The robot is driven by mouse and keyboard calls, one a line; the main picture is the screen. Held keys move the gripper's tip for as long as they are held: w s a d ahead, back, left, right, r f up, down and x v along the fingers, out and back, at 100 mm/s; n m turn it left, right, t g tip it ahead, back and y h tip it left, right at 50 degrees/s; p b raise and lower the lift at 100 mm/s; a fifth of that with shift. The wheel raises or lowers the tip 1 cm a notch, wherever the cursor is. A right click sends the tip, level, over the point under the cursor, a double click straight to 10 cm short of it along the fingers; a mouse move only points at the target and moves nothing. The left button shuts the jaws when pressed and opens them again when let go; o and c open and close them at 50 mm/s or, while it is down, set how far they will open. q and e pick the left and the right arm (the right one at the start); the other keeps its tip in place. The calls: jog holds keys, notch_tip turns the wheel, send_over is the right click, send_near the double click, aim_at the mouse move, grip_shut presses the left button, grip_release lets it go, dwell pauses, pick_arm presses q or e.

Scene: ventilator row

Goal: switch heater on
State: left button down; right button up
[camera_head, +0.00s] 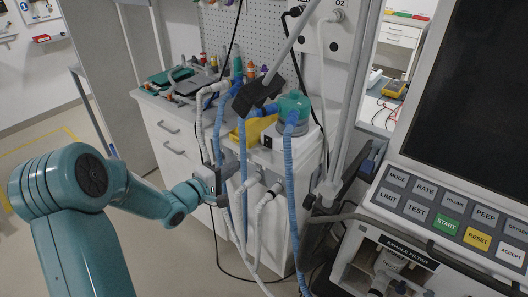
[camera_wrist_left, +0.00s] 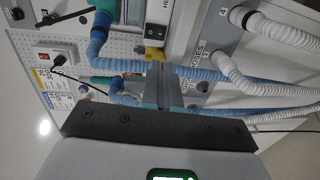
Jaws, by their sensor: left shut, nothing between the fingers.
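The heater (camera_head: 276,158) is a white box with a teal round chamber (camera_head: 293,107) on top, on the cabinet's front end. A small dark switch (camera_head: 268,141) sits on its front face. In the left wrist view the heater (camera_wrist_left: 159,12) is at the top, turned sideways, its label cut off, with the black switch (camera_wrist_left: 154,32) above the fingertips. My left gripper (camera_head: 221,176) is below and left of the switch, apart from it, near the hoses. Its fingers (camera_wrist_left: 163,88) are shut and empty. The switch's position cannot be told. My right gripper is not in view.
Blue hoses (camera_head: 289,200) and white hoses (camera_head: 258,225) hang beside my left gripper. A dark block on a grey rod (camera_head: 257,93) is above the cabinet. The ventilator panel (camera_head: 450,220) stands at right. A white power strip (camera_wrist_left: 57,60) shows in the wrist view.

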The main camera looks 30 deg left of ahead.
aim_at(267, 145)
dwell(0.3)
pick_arm(q)
jog(key=w, duration=0.4)
jog(key=w+f, duration=0.1)
jog(key=w, duration=0.4)
jog(key=w+d+f+p, duration=0.1)
jog(key=w, duration=0.3)
jog(key=shift+w, duration=0.4)
jog(key=t+b, duration=0.1)
jog(key=b, duration=0.2)
jog(key=shift+w+r, duration=0.1)
jog(key=shift+w, duration=0.1)
jog(key=shift+d, duration=0.1)
